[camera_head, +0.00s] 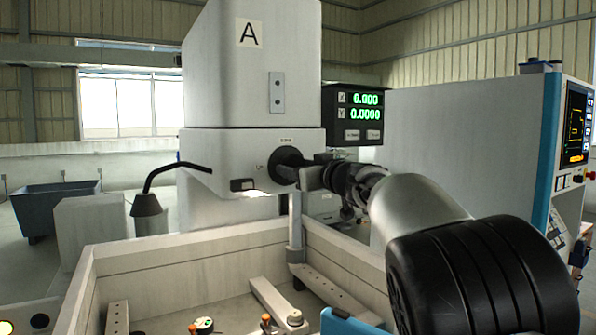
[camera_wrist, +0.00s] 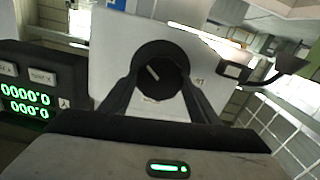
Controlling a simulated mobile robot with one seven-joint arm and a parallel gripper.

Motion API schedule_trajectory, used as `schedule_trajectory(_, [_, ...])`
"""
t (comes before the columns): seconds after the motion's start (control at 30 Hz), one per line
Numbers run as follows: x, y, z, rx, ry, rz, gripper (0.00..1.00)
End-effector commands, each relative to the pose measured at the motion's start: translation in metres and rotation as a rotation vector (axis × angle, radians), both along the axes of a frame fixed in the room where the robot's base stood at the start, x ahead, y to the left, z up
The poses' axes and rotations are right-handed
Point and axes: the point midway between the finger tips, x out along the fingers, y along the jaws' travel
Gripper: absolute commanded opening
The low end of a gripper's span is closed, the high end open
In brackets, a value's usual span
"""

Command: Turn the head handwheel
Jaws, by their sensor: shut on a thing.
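The head handwheel (camera_head: 287,166) is a round black knob on the front of the white machine head (camera_head: 225,150). In the wrist view the handwheel (camera_wrist: 160,72) shows a light index line on its face, tilted to the upper left. My gripper (camera_head: 305,173) reaches it from the right. In the wrist view the two dark fingers of my gripper (camera_wrist: 158,88) lie on either side of the handwheel and are shut on it. The fingertip contact is partly hidden by the dark fingers in the head view.
A readout (camera_head: 360,115) with green digits is beside the head. A lamp (camera_head: 148,205) on a bent arm is at left. Below is an open-topped tank (camera_head: 95,262) with bars and clamps inside. A control cabinet (camera_head: 460,140) stands at right.

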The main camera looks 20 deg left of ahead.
Motion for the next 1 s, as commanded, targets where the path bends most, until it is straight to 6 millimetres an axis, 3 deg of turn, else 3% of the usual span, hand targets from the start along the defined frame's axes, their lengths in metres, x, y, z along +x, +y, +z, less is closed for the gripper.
schedule_trajectory(0.37, [0.001, -0.0021, -0.0053, 0.15, 0.168, -0.002, 0.33])
schedule_trajectory(1.0, [0.0021, -0.0026, -0.0003, 0.544, 0.634, -0.002, 0.33])
